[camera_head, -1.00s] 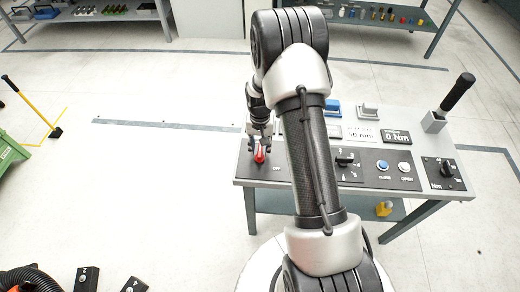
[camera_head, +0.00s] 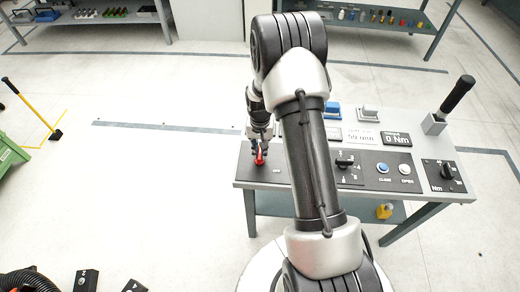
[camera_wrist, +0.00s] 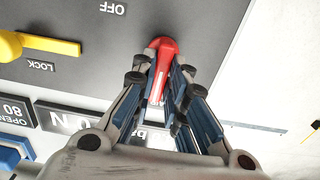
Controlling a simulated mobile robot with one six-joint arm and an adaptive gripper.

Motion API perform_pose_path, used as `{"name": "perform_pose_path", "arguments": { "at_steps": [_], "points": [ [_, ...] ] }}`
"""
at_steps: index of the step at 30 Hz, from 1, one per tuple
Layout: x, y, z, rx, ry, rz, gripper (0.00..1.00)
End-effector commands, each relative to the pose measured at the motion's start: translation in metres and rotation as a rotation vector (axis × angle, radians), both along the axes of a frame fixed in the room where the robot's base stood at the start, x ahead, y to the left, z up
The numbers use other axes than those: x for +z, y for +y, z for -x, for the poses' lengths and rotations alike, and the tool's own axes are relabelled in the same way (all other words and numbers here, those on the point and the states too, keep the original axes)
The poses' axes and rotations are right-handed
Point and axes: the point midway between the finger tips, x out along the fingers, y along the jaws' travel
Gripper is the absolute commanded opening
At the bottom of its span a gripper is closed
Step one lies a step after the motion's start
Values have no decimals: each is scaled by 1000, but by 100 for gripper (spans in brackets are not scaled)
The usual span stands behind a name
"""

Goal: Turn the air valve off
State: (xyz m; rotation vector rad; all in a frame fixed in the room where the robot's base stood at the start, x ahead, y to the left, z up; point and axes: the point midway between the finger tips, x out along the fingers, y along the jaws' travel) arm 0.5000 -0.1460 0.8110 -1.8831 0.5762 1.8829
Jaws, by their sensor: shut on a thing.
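The air valve's red handle (camera_head: 259,158) stands on the dark panel at the left end of the grey bench. In the wrist view the red handle (camera_wrist: 163,52) runs down between the fingers, its rounded red end showing beyond the tips. My gripper (camera_head: 260,143) points down at the handle and is shut on it. In the wrist view my gripper (camera_wrist: 160,75) has a finger on each side of the handle, and its lower part is partly hidden between them. An upside-down "OFF" label (camera_wrist: 112,8) lies left of the handle on the panel.
A yellow lever (camera_wrist: 40,45) by a "LOCK" label is left in the wrist view. The bench also carries a black dial (camera_head: 345,159), a blue button (camera_head: 383,168), a white button (camera_head: 405,169) and an upright black lever (camera_head: 457,95).

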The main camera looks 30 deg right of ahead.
Motion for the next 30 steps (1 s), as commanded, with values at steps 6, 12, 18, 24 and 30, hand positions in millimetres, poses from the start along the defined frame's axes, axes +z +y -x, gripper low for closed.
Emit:
{"name": "perform_pose_path", "arguments": {
  "at_steps": [6,12,18,24,30],
  "points": [
    [0,0,0,-7,0,0,0],
    [0,-1,1,-63,0,0,0],
    [1,-2,2,-193,0,0,0],
    [0,-4,4,-375,0,0,0],
    [0,-6,7,-566,1,0,0]
  ]
}}
